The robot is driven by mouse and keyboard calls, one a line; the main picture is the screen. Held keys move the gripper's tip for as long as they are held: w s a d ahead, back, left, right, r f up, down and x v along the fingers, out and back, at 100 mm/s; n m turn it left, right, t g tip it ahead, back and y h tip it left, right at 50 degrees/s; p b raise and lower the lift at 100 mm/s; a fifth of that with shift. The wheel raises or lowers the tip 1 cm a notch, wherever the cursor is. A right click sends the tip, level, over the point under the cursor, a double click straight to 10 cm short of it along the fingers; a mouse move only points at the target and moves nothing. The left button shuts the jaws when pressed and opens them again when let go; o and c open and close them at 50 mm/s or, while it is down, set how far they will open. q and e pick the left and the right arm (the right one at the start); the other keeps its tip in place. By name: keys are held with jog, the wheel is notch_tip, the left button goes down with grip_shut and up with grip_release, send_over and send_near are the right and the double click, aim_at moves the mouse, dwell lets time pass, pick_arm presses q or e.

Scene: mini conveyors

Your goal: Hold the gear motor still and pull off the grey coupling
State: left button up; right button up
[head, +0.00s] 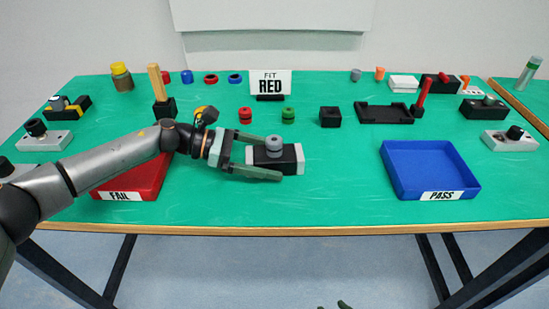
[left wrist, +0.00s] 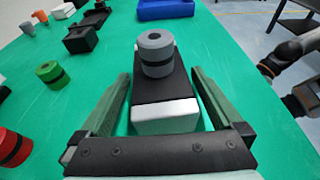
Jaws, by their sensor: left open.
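The gear motor (head: 291,155) is a black block with white ends lying on the green table in front of the sign. The grey coupling (head: 274,143) sits upright on its top; it also shows in the left wrist view (left wrist: 155,52). My left gripper (head: 276,159) is open, with one finger along each long side of the motor (left wrist: 165,117). In the left wrist view, gaps show between the fingers and the block. Small dark green tips at the bottom edge of the head view seem to be my right gripper (head: 344,304), mostly out of frame.
A red FAIL tray (head: 152,185) lies under my left arm. A blue PASS tray (head: 431,170) stands at right. Red (head: 245,115) and green (head: 288,115) couplings stand behind the motor, near a black block (head: 330,117). The table between motor and blue tray is clear.

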pick_arm(q)
jog(key=c, duration=0.9)
jog(key=shift+c, duration=0.2)
jog(key=shift+s+f, duration=0.15)
jog(key=shift+f, duration=0.2)
dwell(0.8)
